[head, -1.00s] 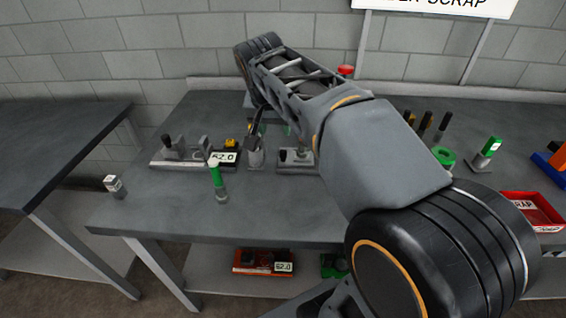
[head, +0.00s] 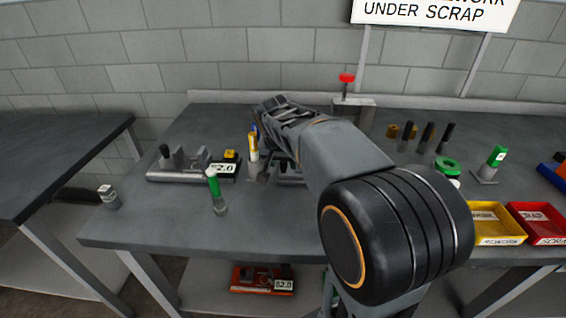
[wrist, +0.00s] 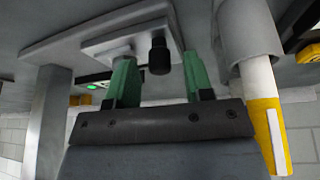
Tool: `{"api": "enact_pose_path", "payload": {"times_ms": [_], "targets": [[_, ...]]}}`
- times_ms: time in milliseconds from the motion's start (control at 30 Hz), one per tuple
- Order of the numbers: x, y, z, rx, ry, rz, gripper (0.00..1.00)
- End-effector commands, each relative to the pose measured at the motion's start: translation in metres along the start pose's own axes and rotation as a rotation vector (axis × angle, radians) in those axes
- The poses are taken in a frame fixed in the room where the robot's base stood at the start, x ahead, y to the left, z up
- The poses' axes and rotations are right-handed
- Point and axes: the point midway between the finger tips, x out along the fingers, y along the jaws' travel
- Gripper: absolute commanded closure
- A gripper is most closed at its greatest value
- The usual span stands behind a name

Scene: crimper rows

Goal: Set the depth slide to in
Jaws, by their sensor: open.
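In the wrist view a black knob (wrist: 158,56) stands out from a pale grey stepped plate (wrist: 105,37); this looks like the depth slide, but I see no mark of its setting. My gripper (wrist: 160,78) is open, with one green finger on each side of the knob's line. I cannot tell whether either finger touches the knob. In the head view my own arm hides the gripper and most of the grey fixture (head: 290,178) under it.
A yellow-and-white tube (head: 253,148) stands close left of my gripper; it shows in the wrist view (wrist: 272,135) too. Yellow (head: 497,238) and red (head: 540,236) trays lie right.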

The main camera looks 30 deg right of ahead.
Motion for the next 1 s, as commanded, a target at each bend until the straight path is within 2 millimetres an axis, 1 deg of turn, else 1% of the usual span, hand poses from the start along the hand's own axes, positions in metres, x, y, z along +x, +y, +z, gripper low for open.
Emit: {"api": "enact_pose_path", "payload": {"times_ms": [100,400,867,900,1000], "targets": [[0.0044,0.0001,0.0002,0.000,-0.001,0.001,0.53],[0.0049,0.0000,0.0001,0.000,0.000,0.000,0.54],[0.0046,0.0000,0.0001,0.000,0.000,0.000,0.98],[0.0046,0.0000,0.0001,0.000,0.000,0.000,1.00],[0.0046,0.0000,0.0001,0.000,0.000,0.000,1.00]]}}
